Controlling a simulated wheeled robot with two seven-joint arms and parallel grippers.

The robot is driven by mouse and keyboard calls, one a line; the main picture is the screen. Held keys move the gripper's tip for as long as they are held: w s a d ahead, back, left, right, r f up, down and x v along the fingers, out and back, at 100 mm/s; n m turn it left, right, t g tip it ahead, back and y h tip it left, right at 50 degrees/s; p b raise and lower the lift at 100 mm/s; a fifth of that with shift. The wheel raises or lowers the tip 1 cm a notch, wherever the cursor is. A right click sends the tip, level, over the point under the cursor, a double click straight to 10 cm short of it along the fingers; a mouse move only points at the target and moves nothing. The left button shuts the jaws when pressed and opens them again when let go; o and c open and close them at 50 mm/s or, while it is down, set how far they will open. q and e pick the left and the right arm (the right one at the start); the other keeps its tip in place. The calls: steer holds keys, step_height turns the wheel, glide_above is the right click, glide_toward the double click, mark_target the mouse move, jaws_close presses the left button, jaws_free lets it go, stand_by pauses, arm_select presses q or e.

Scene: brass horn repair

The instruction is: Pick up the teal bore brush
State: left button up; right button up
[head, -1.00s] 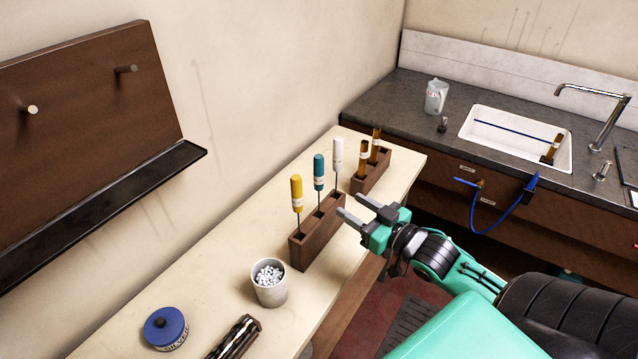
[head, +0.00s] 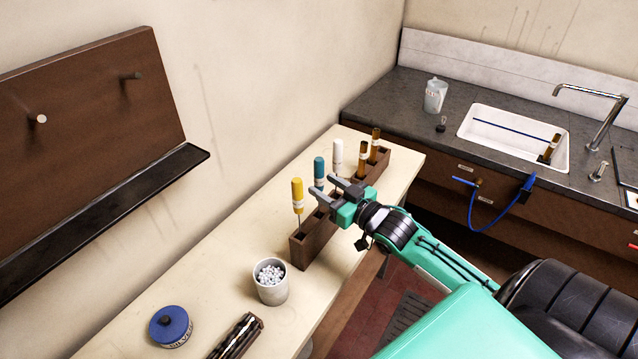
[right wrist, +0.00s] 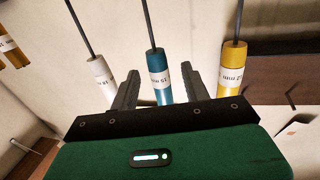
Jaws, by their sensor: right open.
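The teal bore brush (head: 319,172) stands upright in a brown wooden rack (head: 314,241) between a yellow-handled brush (head: 297,192) and a white-handled one (head: 337,156). My right gripper (head: 322,188) is open at the rack, its fingertips close to the teal handle. In the right wrist view the teal handle (right wrist: 158,78) shows between the two open fingers (right wrist: 162,92), with the white handle (right wrist: 101,76) to the left and the yellow handle (right wrist: 232,72) to the right. I cannot tell whether a finger touches the handle. The teal brush's lower part is hidden by my gripper in the head view.
A second rack (head: 376,166) with brown-handled brushes stands just behind. A cup of white pellets (head: 270,284), a blue-lidded tin (head: 170,326) and a dark slotted holder (head: 237,338) are nearer on the bench. A sink (head: 515,136) is at the right.

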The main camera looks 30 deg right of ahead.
mark_target(323, 181)
steer(key=shift+w+r, duration=0.25)
steer(key=shift+w, duration=0.05)
steer(key=w, duration=0.1)
steer(key=w+p, duration=0.2)
steer(key=shift+a+r, duration=0.2)
steer(key=shift+a, duration=0.1)
steer(key=shift+w+a+f+p, duration=0.15)
steer(key=shift+w+p, duration=0.15)
steer(key=shift+w, duration=0.4)
jaws_close()
